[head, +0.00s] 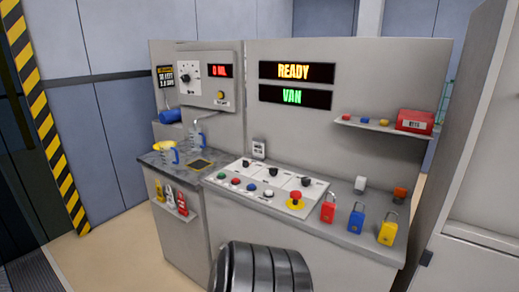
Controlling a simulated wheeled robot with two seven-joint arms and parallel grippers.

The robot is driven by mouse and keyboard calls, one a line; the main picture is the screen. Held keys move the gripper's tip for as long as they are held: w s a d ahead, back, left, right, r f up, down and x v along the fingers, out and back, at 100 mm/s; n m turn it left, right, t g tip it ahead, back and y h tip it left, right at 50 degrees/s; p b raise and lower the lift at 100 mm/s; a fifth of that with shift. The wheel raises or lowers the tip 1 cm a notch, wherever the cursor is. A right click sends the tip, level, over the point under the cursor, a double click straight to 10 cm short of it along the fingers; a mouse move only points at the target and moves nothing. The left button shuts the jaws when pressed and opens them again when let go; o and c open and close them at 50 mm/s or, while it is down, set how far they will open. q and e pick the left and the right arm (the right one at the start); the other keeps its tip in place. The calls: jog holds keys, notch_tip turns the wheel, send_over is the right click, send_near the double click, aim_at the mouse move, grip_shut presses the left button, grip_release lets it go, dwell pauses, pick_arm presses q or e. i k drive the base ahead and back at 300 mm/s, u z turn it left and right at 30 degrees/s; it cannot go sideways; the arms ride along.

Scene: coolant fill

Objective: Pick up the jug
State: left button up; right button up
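Neither of my grippers shows in the head view, and nothing is seen touching either vessel.
A dispenser panel (207,92) reads "0 ML", with a blue cylinder (171,115) beside it. The button panel (265,184) and padlocks (356,218) lie right. A dark ribbed cylinder hides the console's lower front.

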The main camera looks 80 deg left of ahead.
aim_at(170, 155)
jog(key=u, duration=3.7)
jog(key=k, duration=0.3)
jog(key=u, duration=1.05)
jog(key=k, duration=1.1)
jog(key=u, duration=0.5)
jog(key=i, duration=1.3)
jog(key=z, duration=0.65)
jog(key=i, duration=1.65)
jog(key=z, duration=1.85)
jog(key=i, duration=0.95)
jog(key=z, duration=1.05)
